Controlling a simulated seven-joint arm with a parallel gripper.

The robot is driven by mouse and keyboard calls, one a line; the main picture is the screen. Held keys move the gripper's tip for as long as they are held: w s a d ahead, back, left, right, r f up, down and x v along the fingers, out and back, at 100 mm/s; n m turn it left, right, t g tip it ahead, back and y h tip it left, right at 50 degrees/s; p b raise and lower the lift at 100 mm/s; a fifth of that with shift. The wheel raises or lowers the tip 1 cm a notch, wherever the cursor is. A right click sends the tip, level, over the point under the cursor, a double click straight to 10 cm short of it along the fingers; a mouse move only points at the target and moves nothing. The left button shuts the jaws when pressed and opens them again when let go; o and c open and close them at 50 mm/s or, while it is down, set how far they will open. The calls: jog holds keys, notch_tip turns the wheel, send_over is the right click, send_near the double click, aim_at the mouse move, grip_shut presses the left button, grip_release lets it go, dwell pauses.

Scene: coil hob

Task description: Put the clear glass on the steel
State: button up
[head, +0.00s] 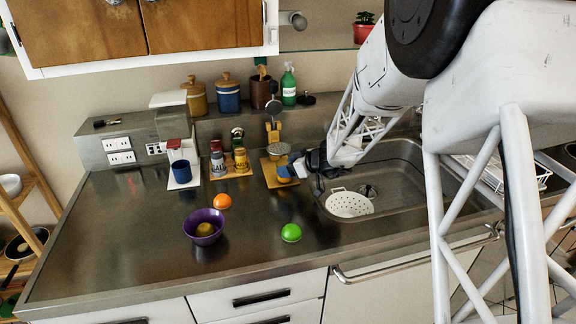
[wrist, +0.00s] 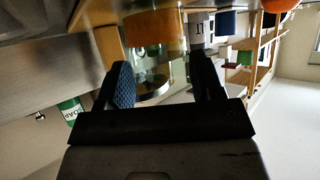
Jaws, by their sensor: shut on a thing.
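My gripper (head: 292,168) is low over the right part of the counter, by the yellow board (head: 268,176) and the left edge of the sink. In the wrist view, its two blue-padded fingers (wrist: 165,85) are shut on the clear glass (wrist: 152,72), which is see-through and faint between them. In the head view I cannot make the glass out; the fingers and wrist hide most of that spot. I cannot tell whether the glass touches the board. The bare steel counter (head: 120,235) is wide and shiny.
A purple bowl (head: 203,227), an orange (head: 222,201) and a green ball (head: 291,233) are on the steel. A blue mug (head: 181,171) and spice jars (head: 217,158) stand behind. The sink (head: 400,185) holds a white colander (head: 349,204). The counter's left part is clear.

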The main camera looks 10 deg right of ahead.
jog(key=shift+s, duration=4)
jog(key=shift+r, duration=0.15)
jog(key=shift+r, duration=1.25)
jog(key=shift+r, duration=0.1)
